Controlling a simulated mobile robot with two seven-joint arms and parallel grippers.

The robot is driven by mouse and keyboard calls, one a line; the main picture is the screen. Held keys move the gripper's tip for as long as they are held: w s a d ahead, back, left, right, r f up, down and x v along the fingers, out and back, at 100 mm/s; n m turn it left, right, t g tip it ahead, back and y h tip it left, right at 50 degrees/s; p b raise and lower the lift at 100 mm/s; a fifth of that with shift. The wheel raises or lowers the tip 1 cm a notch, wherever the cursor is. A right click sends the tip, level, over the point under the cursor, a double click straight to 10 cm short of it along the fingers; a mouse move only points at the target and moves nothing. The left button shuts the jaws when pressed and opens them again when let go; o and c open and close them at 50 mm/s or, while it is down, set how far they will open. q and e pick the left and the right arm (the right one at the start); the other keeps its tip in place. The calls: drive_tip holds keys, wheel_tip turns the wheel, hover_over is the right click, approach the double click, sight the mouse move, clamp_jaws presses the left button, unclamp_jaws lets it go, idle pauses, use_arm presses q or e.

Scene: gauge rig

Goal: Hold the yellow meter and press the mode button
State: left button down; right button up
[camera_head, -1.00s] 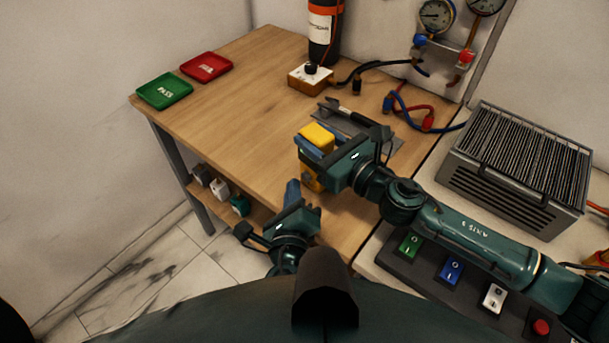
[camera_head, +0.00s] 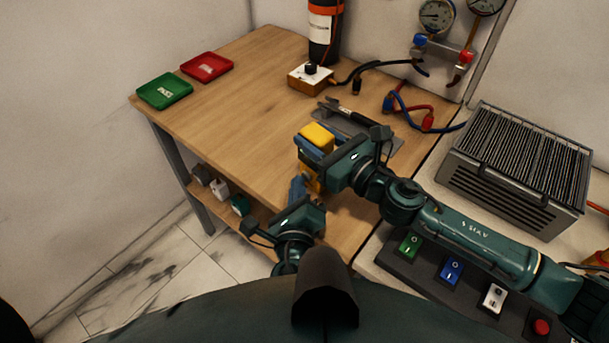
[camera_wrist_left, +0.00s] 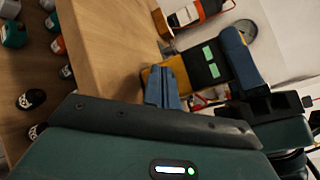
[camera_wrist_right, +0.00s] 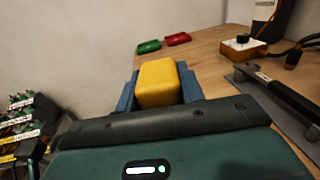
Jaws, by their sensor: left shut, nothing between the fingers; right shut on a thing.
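The yellow meter (camera_head: 317,134) is held above the wooden bench near its front edge. My right gripper (camera_head: 312,145) is shut on it, with blue fingers on both sides of the yellow body (camera_wrist_right: 158,82). In the left wrist view the meter shows a black face with green patches (camera_wrist_left: 209,60); the mode button cannot be made out. My left gripper (camera_head: 297,186) is shut and empty, just below and left of the meter. Its blue fingertips (camera_wrist_left: 165,82) overlap the meter's yellow end in the left wrist view; contact cannot be told.
A green tray (camera_head: 165,91) and a red tray (camera_head: 206,67) lie at the bench's far left. A grey stand (camera_head: 385,137) lies behind my right gripper. An orange box with a knob (camera_head: 309,78) and hoses (camera_head: 425,112) are farther back. Mid-left bench is clear.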

use_arm(q)
drive_tip(key=shift+w+d, duration=0.15)
drive_tip(key=shift+w, duration=0.05)
drive_tip(key=shift+s, duration=0.1)
idle(0.4)
drive_tip(key=shift+s+a, duration=0.55)
drive_tip(key=shift+a, duration=0.05)
drive_tip(key=s+a, duration=0.3)
drive_tip(key=shift+s+a, duration=0.25)
drive_tip(key=shift+s, duration=0.05)
idle(0.6)
use_arm(e)
drive_tip(key=o, duration=1.2)
